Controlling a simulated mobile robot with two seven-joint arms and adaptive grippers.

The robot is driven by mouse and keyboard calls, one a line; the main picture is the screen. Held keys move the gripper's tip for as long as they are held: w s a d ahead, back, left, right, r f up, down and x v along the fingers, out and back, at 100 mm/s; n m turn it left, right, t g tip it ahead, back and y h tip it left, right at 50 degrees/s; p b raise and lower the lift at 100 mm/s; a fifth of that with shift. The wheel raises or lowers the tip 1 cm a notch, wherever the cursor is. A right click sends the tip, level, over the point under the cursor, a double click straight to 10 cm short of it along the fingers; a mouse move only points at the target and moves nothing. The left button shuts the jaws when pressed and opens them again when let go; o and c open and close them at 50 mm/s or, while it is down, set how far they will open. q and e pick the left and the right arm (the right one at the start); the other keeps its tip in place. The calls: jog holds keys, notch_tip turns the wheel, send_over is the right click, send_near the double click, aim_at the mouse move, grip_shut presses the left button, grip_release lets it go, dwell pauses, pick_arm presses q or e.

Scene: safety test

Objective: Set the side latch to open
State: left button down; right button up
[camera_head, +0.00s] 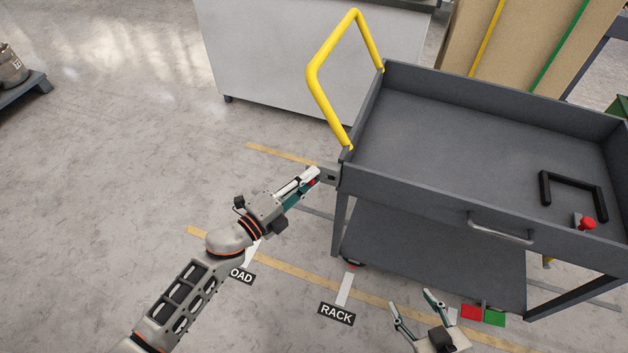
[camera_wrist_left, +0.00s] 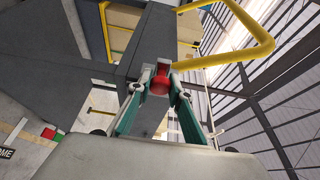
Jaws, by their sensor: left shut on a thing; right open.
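The grey cart (camera_head: 480,130) has a dark bracket (camera_head: 329,176) at its near left corner. My left gripper (camera_head: 311,180) is at this bracket, shut on a red knob, which shows between the fingertips in the left wrist view (camera_wrist_left: 159,85). The fingers mostly hide the knob in the head view. A second red knob (camera_head: 588,223) stands on a small lever at the cart's right. My right gripper (camera_head: 411,301) is open and empty at the bottom.
A yellow handle (camera_head: 313,85) rises from the cart's left end. A silver bar handle (camera_head: 500,232) is on the front, and a black U-shaped handle (camera_head: 572,177) is at the right. A white cabinet (camera_head: 290,60) stands behind.

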pick_arm(q)
jog(key=c, duration=2)
grip_release()
jog(key=shift+w+a, duration=0.15)
jog(key=shift+a, duration=0.15)
jog(key=shift+o, duration=0.9)
jog(key=v, duration=1.2)
